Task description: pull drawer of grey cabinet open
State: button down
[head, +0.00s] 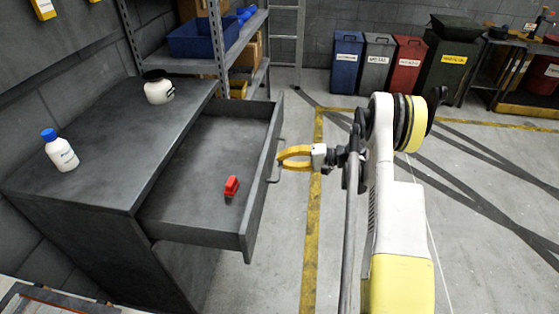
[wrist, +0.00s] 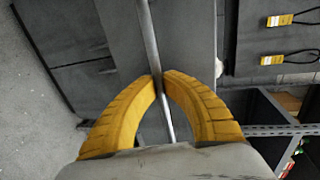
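The grey cabinet (head: 95,135) stands at the left, against the wall. Its top drawer (head: 190,165) is pulled well out, and its inside shows from above. A red object (head: 231,186) lies on the drawer floor. The drawer's bar handle (head: 276,174) is on its front panel. My gripper (head: 279,158) is at this handle, its yellow curved fingers closed around it. In the wrist view, the metal handle bar (wrist: 147,35) runs between the two fingertips (wrist: 161,78), which press close on both sides of it.
A white bottle with a blue cap (head: 60,150) and a white jar with a dark lid (head: 158,88) stand on the cabinet top. A shelf rack (head: 215,45) is behind. Several bins (head: 378,62) line the back wall. The floor right of the drawer is clear.

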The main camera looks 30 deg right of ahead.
jog(key=c, duration=1.5)
grip_release()
jog(key=v, duration=1.2)
